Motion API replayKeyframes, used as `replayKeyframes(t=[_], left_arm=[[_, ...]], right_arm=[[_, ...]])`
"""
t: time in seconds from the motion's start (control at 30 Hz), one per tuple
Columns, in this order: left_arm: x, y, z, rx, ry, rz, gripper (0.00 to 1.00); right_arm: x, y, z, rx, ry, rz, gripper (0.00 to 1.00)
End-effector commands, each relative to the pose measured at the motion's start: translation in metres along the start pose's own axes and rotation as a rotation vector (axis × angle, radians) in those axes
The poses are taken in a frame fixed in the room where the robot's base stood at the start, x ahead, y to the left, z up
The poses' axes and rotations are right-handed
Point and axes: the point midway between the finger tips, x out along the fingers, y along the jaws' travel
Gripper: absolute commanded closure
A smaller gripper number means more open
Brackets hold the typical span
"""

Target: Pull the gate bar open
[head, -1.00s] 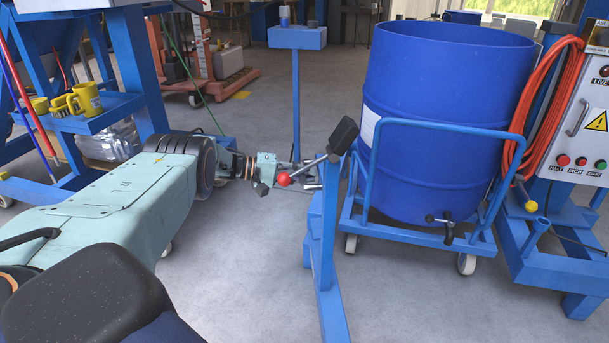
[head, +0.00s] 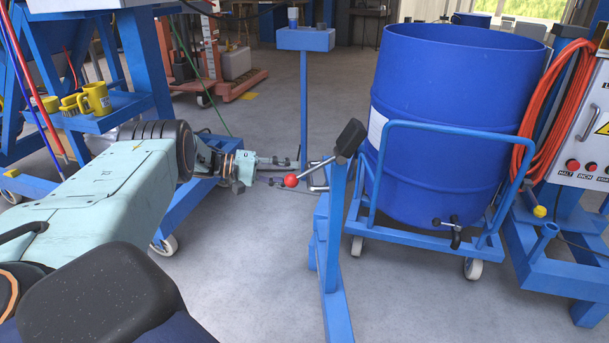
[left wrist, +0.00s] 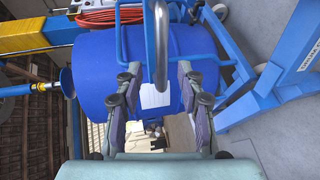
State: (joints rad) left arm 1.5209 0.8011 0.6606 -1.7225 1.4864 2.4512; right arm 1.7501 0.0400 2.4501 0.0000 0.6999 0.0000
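A bar lever with a red ball end (head: 291,181) and a dark block (head: 350,138) sits on a blue post (head: 334,230). A small steel handle (head: 319,177) shows beside the post. I cannot tell for certain which part is the gate bar. My left gripper (head: 282,172) is left of the post, close behind the red ball, pointing at the handle. In the left wrist view its fingers (left wrist: 158,100) are spread, with a rounded steel bar (left wrist: 158,45) in front of the gap between them. Contact is not visible. My right gripper is not in view.
A blue drum (head: 445,110) stands on a wheeled blue trolley (head: 425,250) right of the post. A control cabinet (head: 590,135) with orange hose (head: 560,90) is farther right. A thin blue stand (head: 304,100) rises behind the gripper. Floor (head: 250,270) in front is clear.

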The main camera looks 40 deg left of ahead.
Motion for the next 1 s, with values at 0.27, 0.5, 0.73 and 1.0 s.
replayKeyframes(t=[0.27, 0.5, 0.73, 1.0], left_arm=[[-0.042, 0.0, 0.0, -0.001, 0.001, 0.0, 0.61], [-0.05, 0.0, 0.0, -0.001, -0.002, 0.0, 0.61], [-0.049, 0.0, 0.0, -0.001, -0.001, 0.0, 0.67], [-0.049, 0.0, 0.0, 0.009, -0.001, 0.0, 0.9]], right_arm=[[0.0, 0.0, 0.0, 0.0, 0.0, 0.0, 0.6], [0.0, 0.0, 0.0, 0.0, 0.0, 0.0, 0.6], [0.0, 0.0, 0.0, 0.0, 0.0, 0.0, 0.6], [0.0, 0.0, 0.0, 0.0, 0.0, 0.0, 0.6]])
